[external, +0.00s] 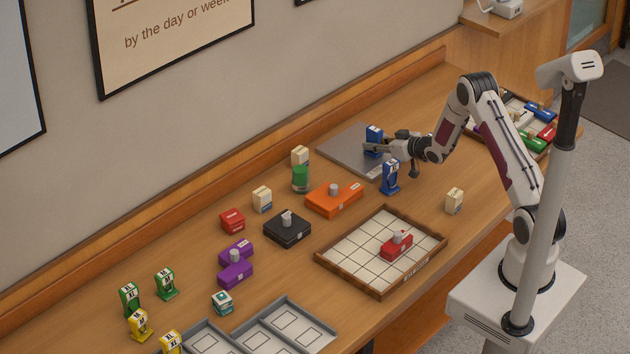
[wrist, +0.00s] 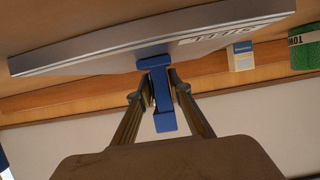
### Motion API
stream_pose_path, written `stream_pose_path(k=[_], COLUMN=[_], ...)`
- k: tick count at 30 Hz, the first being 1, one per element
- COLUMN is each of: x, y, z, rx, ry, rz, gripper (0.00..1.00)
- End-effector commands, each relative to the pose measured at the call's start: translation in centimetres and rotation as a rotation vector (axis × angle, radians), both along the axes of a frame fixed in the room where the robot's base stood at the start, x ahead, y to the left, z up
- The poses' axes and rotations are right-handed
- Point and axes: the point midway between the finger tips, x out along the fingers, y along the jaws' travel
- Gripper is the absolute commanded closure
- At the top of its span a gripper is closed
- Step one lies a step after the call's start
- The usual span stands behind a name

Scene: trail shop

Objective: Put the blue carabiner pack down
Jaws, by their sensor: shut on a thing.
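A blue carabiner pack (external: 374,134) is between the fingers of my gripper (external: 378,149), over the grey metal plate (external: 338,150). In the wrist view the same pack (wrist: 161,98) stands between the two fingertips (wrist: 158,80), which are closed on its sides. Its wider blue end overlaps the edge of the plate (wrist: 95,62) there. I cannot tell whether the pack touches the plate. A second blue pack (external: 390,177) stands upright on the table just in front of the plate.
A wooden gridded tray (external: 352,240) holds a red block (external: 397,246). A tray of coloured packs (external: 530,127) lies at the right. Bare table surrounds the lone cream box (external: 454,201).

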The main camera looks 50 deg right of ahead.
Motion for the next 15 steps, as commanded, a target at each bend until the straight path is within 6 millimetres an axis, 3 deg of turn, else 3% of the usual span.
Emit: stream_pose_path(k=[2,3,4,15], x=[0.01,0.00,0.00,0.00], y=[-0.01,0.00,0.00,0.00], z=[-0.15,-0.16,-0.15,-0.12], rx=[0.000,0.000,0.000,0.000], ry=[-0.001,0.000,0.000,0.000], rz=[0.000,0.000,0.000,0.000], gripper=[1.00,0.73,0.65,0.64])
